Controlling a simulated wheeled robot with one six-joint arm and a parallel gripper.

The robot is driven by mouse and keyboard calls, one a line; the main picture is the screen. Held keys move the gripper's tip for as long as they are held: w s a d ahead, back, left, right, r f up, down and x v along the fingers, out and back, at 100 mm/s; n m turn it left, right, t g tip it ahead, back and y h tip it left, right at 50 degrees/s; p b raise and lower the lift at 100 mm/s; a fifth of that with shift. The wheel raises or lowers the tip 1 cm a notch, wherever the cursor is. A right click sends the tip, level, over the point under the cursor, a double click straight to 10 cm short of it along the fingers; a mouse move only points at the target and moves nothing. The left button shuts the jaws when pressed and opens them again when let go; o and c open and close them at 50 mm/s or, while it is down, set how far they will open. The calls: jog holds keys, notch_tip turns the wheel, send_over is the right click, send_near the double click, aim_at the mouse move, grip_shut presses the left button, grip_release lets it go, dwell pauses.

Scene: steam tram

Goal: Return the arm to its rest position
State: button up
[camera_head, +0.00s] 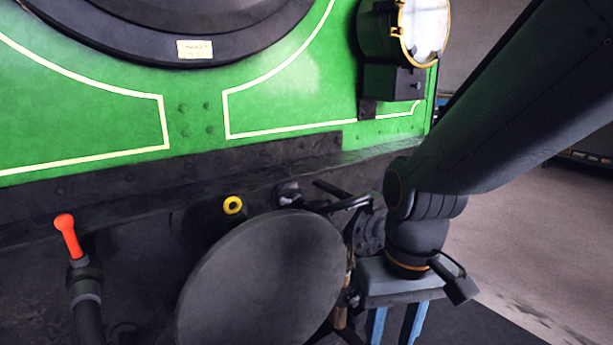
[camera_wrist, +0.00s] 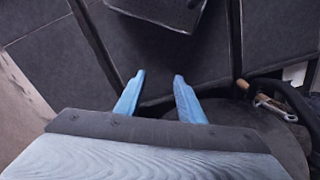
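My gripper (camera_wrist: 159,80) shows in the wrist view as two blue fingers with a clear gap between them. It is open, and nothing is between the fingers. In the head view my gripper (camera_head: 394,328) points down at the lower edge, and its fingertips are cut off. My arm comes in from the upper right and hangs in front of the tram's front end. The gripper is just right of the round dark buffer plate (camera_head: 262,285); I cannot tell how far apart they are in depth.
The green tram front (camera_head: 290,85) with a lamp (camera_head: 424,30) fills the upper left. A red-handled valve (camera_head: 68,236) and a yellow ring (camera_head: 233,205) sit below it. A wooden-handled hook (camera_wrist: 262,100) is right of the fingers. Open floor (camera_head: 540,235) lies at right.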

jog(key=d+r+m+p, duration=0.2)
jog(key=d+r+p, duration=0.4)
jog(key=p, duration=0.5)
jog(key=shift+s+d+r, duration=0.25)
jog(key=shift+s+r, duration=0.05)
jog(key=shift+r, duration=0.05)
jog(key=shift+r, duration=0.15)
jog(key=shift+d, duration=0.1)
jog(key=shift+c, duration=0.6)
